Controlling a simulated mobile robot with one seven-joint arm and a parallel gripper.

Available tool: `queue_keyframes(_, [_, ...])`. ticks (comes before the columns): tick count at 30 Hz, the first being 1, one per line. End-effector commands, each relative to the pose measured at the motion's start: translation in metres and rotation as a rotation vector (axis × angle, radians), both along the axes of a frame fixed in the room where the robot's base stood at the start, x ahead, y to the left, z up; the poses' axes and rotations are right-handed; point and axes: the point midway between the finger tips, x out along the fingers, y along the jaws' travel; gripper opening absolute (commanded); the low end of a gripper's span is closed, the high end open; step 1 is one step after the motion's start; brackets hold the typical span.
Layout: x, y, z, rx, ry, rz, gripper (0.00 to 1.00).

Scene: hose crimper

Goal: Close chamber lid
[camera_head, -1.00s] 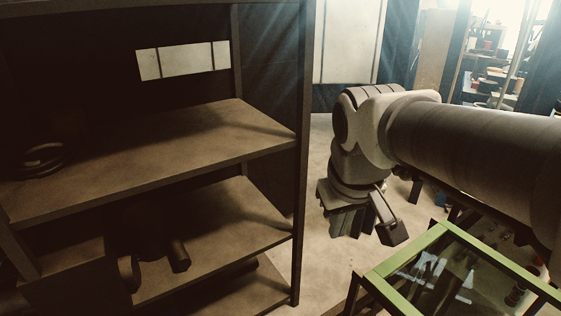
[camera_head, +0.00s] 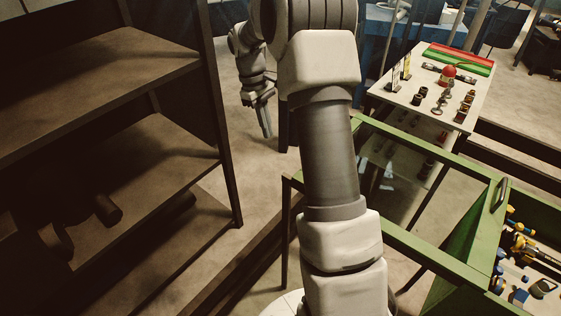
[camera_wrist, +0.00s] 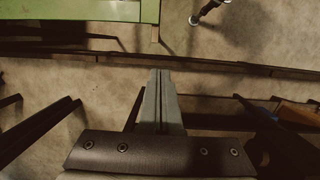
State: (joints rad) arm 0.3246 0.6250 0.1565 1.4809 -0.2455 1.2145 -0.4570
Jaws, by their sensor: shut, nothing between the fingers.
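A green-framed case (camera_head: 430,250) stands at the lower right of the head view, beyond and right of my arm. Its frame surrounds a see-through section, and a handle (camera_head: 501,193) sits on its right part. I cannot tell for sure which panel is the chamber lid or how far open it is. My gripper (camera_head: 265,122) hangs pointing down over the floor, left of the green case and touching nothing. In the wrist view my gripper (camera_wrist: 158,85) is shut and empty, with a green edge (camera_wrist: 80,10) at the top left.
A dark shelf unit (camera_head: 110,150) fills the left. A white table (camera_head: 400,95) holding fittings, a red button and red and green trays stands behind the green case. Colourful tools (camera_head: 525,250) lie at the lower right. Bare floor shows between shelf and case.

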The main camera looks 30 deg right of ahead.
Motion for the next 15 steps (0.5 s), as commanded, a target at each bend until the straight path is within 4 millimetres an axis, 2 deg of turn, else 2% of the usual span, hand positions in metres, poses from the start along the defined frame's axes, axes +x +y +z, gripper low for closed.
queue_keyframes(1, [0.003, -0.005, -0.013, 0.006, 0.017, 0.003, 0.00])
queue_keyframes(3, [0.006, -0.009, -0.023, 0.012, 0.032, 0.010, 0.00])
queue_keyframes(11, [0.005, -0.014, -0.043, 0.018, 0.048, 0.016, 0.00])
queue_keyframes(15, [-0.001, -0.016, -0.067, 0.017, 0.050, 0.016, 0.00])
